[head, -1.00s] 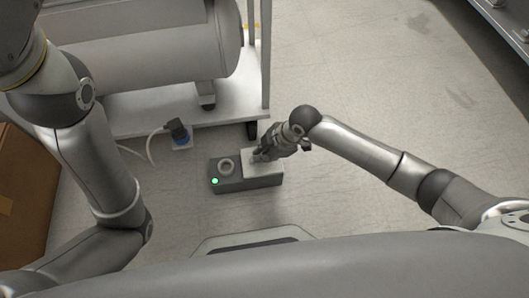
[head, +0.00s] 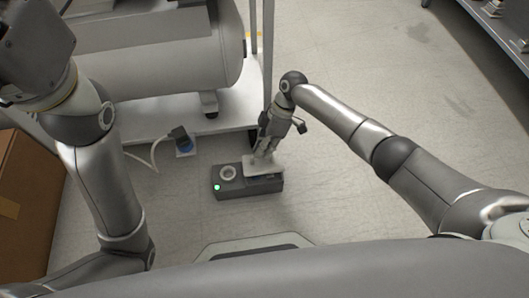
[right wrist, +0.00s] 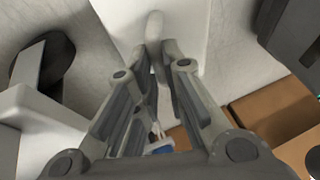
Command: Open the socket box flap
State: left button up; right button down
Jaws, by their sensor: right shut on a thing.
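The dark grey socket box (head: 232,190) lies on the floor, with a green lit button and a pale round ring on its left half. Its light grey flap (head: 277,162) is on the right half and is tilted up, with a bit of blue showing beneath it. My right gripper (head: 263,154) is shut on the flap's handle. In the right wrist view the handle (right wrist: 155,24) stands between the fingertips against the pale flap (right wrist: 125,22). My left arm shows at the left, but its gripper is out of view.
A cardboard box (head: 25,200) stands far left. The floor right of the box is open.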

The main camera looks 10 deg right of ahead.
jog(key=shift+w, duration=0.2)
jog(key=c, duration=1.5)
grip_release()
jog(key=v, duration=1.2)
jog(key=shift+w+d, duration=0.1)
jog(key=shift+d, duration=0.05)
